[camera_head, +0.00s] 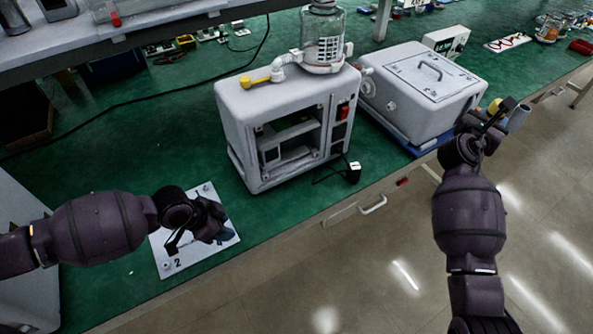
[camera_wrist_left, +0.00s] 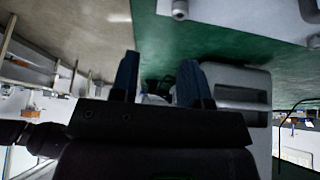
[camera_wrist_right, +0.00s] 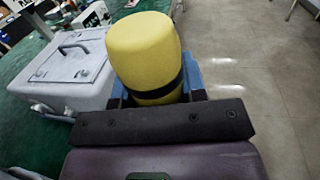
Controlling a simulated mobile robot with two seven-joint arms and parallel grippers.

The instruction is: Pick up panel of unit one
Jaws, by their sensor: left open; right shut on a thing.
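A white panel (camera_head: 190,257) marked "2" lies flat on the green bench at the left. My left gripper (camera_head: 208,232) is over it and hides its middle; I cannot tell whether they touch. In the left wrist view the two blue fingers (camera_wrist_left: 159,85) stand apart, with nothing clearly between them. A white unit (camera_head: 238,113) with an open front bay stands in the middle, a clear canister (camera_head: 325,45) on top. No panel marked "1" can be read. My right gripper (camera_head: 488,125) is shut on a yellow cylindrical object (camera_wrist_right: 143,45), held off the bench's front edge.
A second white unit (camera_head: 405,118) with a handled lid stands to the right. A black cable with a small plug (camera_head: 353,173) lies before the middle unit. A shelf (camera_head: 150,42) overhangs the back left. Open floor (camera_head: 400,270) lies in front of the bench.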

